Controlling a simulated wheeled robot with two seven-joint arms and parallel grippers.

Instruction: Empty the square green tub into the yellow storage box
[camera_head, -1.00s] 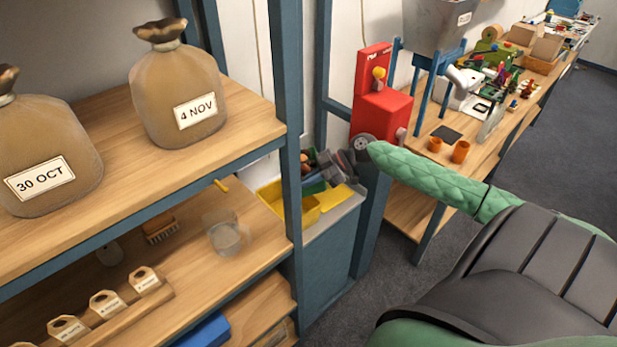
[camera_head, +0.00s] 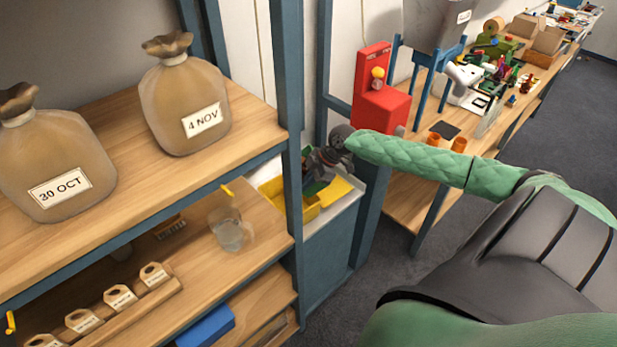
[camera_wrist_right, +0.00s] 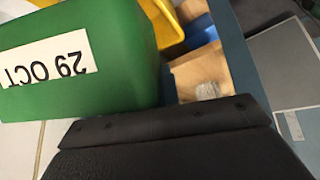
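The green tub (camera_wrist_right: 90,60) fills the upper left of the right wrist view, close to my gripper, with a "29 OCT" label upside down in that picture. In the head view only green bits of it (camera_head: 313,187) show behind my right gripper (camera_head: 322,168), which appears shut on it; the fingertips are hidden. The yellow storage box (camera_head: 302,207) stands below, partly behind the shelf post, and its yellow wall also shows in the right wrist view (camera_wrist_right: 165,22). The inside of the tub is hidden. My left gripper is out of view.
A shelf post (camera_head: 290,130) stands just left of the box. The shelf holds cloth bags (camera_head: 187,100), a clear jar (camera_head: 228,232) and small tags. A red machine (camera_head: 378,95) and a bench with orange cups (camera_head: 458,145) lie beyond my arm.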

